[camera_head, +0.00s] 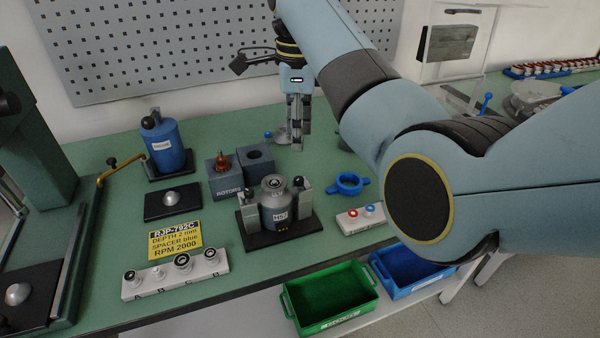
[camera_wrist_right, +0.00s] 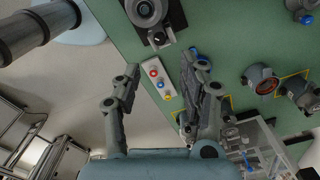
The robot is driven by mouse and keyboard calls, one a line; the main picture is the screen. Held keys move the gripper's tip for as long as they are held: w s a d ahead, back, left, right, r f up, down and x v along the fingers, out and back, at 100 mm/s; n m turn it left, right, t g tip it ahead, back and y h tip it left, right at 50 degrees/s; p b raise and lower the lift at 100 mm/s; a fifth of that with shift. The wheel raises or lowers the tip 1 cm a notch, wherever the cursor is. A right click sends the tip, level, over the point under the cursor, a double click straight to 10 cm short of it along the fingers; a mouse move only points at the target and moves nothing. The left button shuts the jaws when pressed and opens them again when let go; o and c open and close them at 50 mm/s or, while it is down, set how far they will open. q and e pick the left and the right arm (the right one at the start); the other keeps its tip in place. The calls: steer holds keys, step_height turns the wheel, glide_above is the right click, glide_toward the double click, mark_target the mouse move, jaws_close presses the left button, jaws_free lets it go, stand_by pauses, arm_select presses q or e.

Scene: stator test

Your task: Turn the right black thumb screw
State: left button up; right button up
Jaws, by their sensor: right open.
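The grey stator (camera_head: 275,212) sits upright in a fixture with a black base (camera_head: 262,241). Its right black thumb screw (camera_head: 298,182) is on top of the right grey block; a similar black knob (camera_head: 248,190) is on the left block. My right gripper (camera_head: 297,143) hangs fingers down, above and behind the fixture, apart from it. In the right wrist view its two fingers (camera_wrist_right: 163,78) are spread with nothing between them. There the fixture shows at the top edge, with the right thumb screw (camera_wrist_right: 158,39) on its near side. My left gripper is out of view.
A white strip with red and blue buttons (camera_head: 352,222) and a blue ring (camera_head: 349,184) lie right of the fixture. Rotor blocks (camera_head: 223,180) stand behind it. A yellow sign (camera_head: 174,241) lies at left. Green (camera_head: 330,297) and blue bins are below the table edge.

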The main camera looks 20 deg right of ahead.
mark_target(299, 178)
step_height(299, 178, down, 11)
steer(key=shift+r, duration=0.2)
steer(key=shift+s, duration=0.1)
steer(key=shift+c, duration=0.3)
jaws_close()
